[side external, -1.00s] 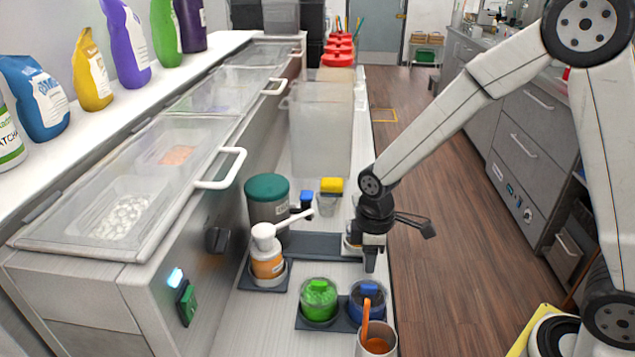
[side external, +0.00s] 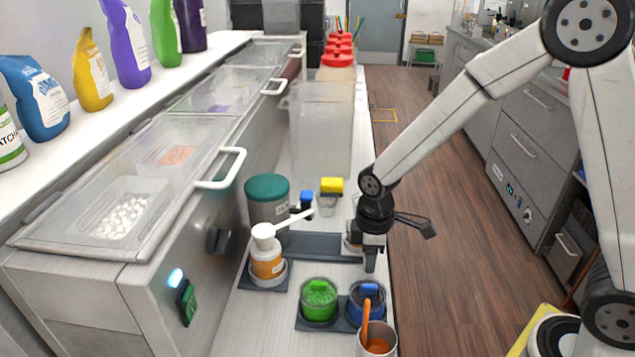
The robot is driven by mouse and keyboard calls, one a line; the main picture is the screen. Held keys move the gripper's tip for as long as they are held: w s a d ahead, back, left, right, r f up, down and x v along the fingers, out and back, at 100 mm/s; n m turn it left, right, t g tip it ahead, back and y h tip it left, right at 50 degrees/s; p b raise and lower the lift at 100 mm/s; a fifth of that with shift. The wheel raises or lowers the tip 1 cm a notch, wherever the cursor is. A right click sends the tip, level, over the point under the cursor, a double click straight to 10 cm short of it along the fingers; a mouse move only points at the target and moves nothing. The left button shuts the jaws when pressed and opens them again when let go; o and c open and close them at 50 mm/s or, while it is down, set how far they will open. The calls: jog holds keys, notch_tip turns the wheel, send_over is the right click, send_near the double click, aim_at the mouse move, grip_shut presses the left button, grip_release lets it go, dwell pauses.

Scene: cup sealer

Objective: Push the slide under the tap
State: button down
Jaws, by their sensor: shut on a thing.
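A dark flat rail (side external: 318,246) lies on the white counter. At its right end is the pale slide (side external: 349,241), mostly hidden behind my gripper. My gripper (side external: 371,263) points down at this right end and is shut on the slide; the contact itself is hard to see. The pump bottle (side external: 266,263), orange with a white head, stands at the left end of the rail. Its white spout (side external: 294,219), the likely tap, points up and right over the rail, well left of my gripper.
A green-lidded jar (side external: 319,300) and a blue-lidded jar (side external: 367,302) stand in front, with a metal cup (side external: 376,343) holding an orange handle nearby. A teal-lidded canister (side external: 267,196) and a yellow-topped container (side external: 330,192) stand behind. The counter's right edge is close to my gripper.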

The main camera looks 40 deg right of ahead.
dwell(0.4)
jog(key=shift+w+a+r, duration=0.1)
jog(key=shift+w+a, duration=3.25)
jog(key=shift+w, duration=0.05)
jog(key=c, duration=0.6)
grip_release()
notch_tip(320, 180, up, 8)
